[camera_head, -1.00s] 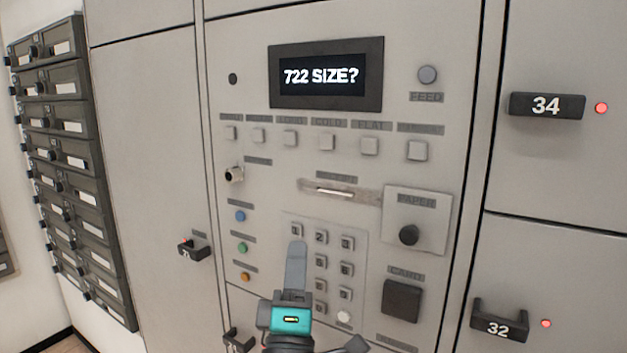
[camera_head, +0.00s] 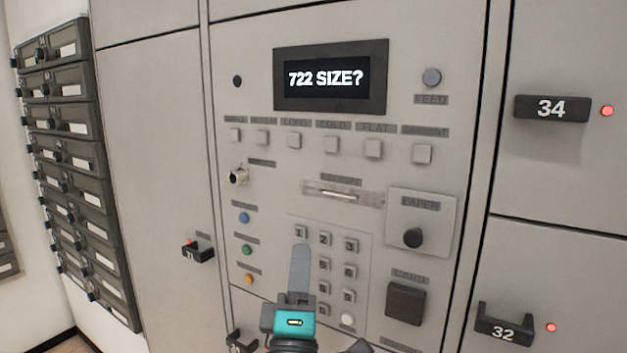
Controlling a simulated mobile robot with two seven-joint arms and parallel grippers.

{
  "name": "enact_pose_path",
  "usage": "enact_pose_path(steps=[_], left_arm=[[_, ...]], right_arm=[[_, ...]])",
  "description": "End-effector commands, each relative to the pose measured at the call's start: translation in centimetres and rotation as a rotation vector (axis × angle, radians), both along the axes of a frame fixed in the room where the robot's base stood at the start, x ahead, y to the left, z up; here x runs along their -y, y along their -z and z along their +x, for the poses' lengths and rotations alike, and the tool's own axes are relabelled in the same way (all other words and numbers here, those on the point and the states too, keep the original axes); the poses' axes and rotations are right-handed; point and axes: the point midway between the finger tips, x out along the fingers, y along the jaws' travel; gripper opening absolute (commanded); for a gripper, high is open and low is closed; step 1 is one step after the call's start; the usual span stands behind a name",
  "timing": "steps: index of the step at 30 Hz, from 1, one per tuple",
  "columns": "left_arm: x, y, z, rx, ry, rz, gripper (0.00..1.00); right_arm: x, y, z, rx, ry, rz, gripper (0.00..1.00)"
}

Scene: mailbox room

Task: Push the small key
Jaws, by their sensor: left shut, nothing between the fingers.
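The control panel shows "722 SIZE?" on its dark display (camera_head: 331,78). Below it runs a row of square grey keys under small dark labels. The leftmost key, whose label seems to end in "ALL", is the small key (camera_head: 235,135). My left gripper (camera_head: 301,250) is shut and empty, with its fingers pointing up in front of the number keypad (camera_head: 337,268). It hides part of the keypad's left column. Its tip is below and to the right of the small key, clearly apart from it. My right gripper is not in view.
A round key lock (camera_head: 238,176) sits below the small key. Blue, green and orange buttons (camera_head: 246,249) line the panel's left side. A paper knob (camera_head: 412,237) and numbered locker handles (camera_head: 552,109) are at right. Dark mailboxes (camera_head: 75,165) stand at far left.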

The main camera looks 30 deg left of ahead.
Motion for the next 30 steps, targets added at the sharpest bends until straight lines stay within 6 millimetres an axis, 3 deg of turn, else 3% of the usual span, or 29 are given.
enact_pose_path(steps=[1,11,30], left_arm=[[1.93,0.79,-0.09,-0.017,0.002,-0.202,0.00],[1.93,0.79,-0.09,-0.017,0.002,-0.202,0.00],[1.94,0.78,-0.10,-0.017,0.002,-0.202,0.00]], right_arm=[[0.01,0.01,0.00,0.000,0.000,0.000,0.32],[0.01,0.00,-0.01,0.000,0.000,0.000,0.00],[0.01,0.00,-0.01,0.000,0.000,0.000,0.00]])
